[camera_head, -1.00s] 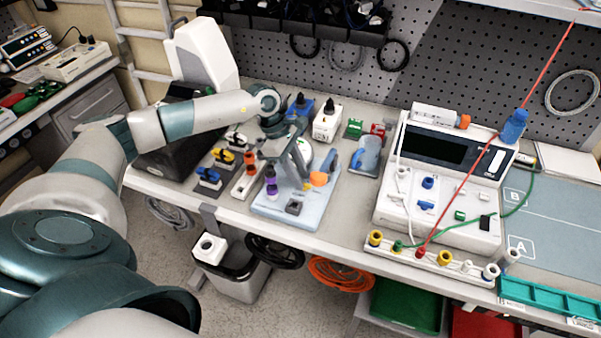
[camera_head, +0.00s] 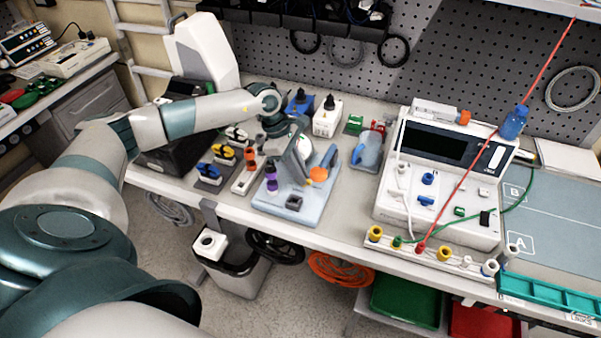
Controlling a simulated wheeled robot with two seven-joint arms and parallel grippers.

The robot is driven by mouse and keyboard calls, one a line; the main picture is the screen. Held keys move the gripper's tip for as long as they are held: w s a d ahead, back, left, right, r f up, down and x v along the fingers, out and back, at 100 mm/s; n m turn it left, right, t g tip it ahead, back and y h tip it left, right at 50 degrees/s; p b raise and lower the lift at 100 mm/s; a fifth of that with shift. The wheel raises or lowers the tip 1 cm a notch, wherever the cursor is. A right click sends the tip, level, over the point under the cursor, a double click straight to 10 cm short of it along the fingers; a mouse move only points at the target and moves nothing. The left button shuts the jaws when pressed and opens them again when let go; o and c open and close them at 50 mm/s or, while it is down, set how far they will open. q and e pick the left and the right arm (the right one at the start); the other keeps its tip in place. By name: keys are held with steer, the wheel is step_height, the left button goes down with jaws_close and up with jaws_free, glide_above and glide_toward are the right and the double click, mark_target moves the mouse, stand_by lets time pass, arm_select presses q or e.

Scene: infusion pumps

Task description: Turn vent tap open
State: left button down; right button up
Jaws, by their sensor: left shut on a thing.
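A light-blue board (camera_head: 285,208) on the bench carries an orange tap handle (camera_head: 318,174), purple fittings (camera_head: 271,184) on its left and a blue bar (camera_head: 331,155) on its right. I take the orange part to be the vent tap. My left gripper (camera_head: 306,164) points down over the board, its fingers right at the orange handle and shut on it. The fingers and wrist hide part of the tap and the middle of the board. My right gripper is not in view.
A white pump unit (camera_head: 440,180) with a dark screen stands to the right. A small tray (camera_head: 368,150) lies between it and the board. Coloured clamps (camera_head: 222,153) stand left of the board. A red line (camera_head: 467,150) runs down across the pump unit.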

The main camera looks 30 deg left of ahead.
arm_select(q)
steer(key=shift+s+f+n+t+b, duration=0.1)
steer(key=shift+n+t+b, duration=0.1)
steer(key=shift+n+b, duration=0.4)
steer(key=shift+s+f+n+t+b, duration=0.1)
steer(key=shift+n+t+b, duration=0.1)
steer(key=shift+n+b, duration=0.4)
steer(key=n+b, duration=0.2)
steer(key=n+t+y+b, duration=0.1)
steer(key=n+b, duration=0.1)
steer(key=shift+s+d+f, duration=0.1)
steer(key=shift+d, duration=0.1)
steer(key=shift+n+t+y+b, duration=0.4)
steer(key=shift+n+t+b, duration=0.1)
steer(key=shift+n+b, duration=0.6)
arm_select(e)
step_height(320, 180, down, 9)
arm_select(q)
steer(key=shift+r+n+b, duration=0.3)
steer(key=shift+n+b, duration=0.15)
steer(key=shift+n, duration=0.15)
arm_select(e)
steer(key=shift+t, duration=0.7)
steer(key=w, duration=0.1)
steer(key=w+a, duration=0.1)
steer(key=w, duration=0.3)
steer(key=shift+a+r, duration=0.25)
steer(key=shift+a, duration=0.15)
